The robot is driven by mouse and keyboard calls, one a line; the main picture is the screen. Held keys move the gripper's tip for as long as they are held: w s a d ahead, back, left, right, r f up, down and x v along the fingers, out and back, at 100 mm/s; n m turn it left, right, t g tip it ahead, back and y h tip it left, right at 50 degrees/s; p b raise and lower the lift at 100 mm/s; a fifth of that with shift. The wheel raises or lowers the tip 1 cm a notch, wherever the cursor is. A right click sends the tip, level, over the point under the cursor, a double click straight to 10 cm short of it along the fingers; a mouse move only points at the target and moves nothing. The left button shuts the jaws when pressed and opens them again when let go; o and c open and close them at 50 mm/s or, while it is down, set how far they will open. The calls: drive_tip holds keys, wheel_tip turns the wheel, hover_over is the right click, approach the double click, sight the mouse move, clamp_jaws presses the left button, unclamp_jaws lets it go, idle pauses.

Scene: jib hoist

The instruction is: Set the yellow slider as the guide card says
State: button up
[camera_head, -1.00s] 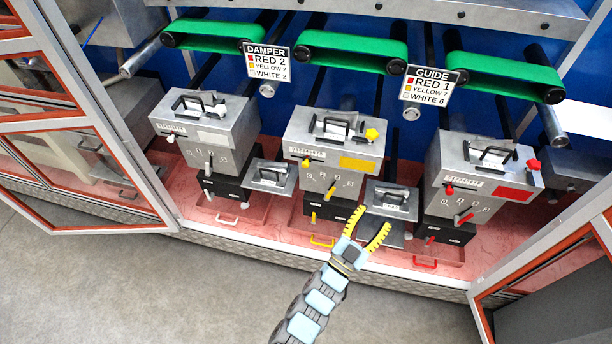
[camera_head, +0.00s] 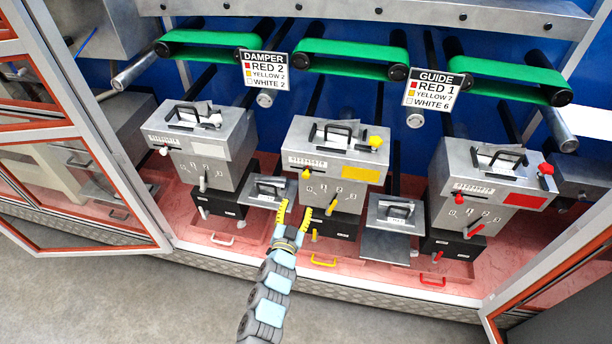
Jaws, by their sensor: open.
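The guide card (camera_head: 434,90) hangs at the right and reads red 1, yellow 7, white 6. The middle grey box (camera_head: 330,165) carries a yellow label plate. A small yellow slider knob (camera_head: 306,174) sits on its front, just below a fine-marked scale strip (camera_head: 308,162); its exact mark is too small to read. The box also has a yellow lever (camera_head: 331,207) by large numerals and a yellow knob (camera_head: 376,142) at its top right. My gripper (camera_head: 295,210) is open and empty, its fingertips in the picture below and left of the slider, apart from it.
The damper card (camera_head: 265,71) hangs at left. Similar boxes with white (camera_head: 200,145) and red (camera_head: 485,190) fittings stand either side. Small handled plates (camera_head: 271,190) and (camera_head: 394,212) sit between boxes. Open cabinet doors flank the bay; green belts (camera_head: 350,60) run above.

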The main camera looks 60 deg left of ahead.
sight(306, 178)
drive_tip(key=shift+x, duration=4.1)
drive_tip(key=shift+b+x, duration=0.3)
drive_tip(key=shift+x, duration=2.45)
drive_tip(key=shift+c, duration=0.3)
clamp_jaws()
drive_tip(key=shift+f, duration=0.1)
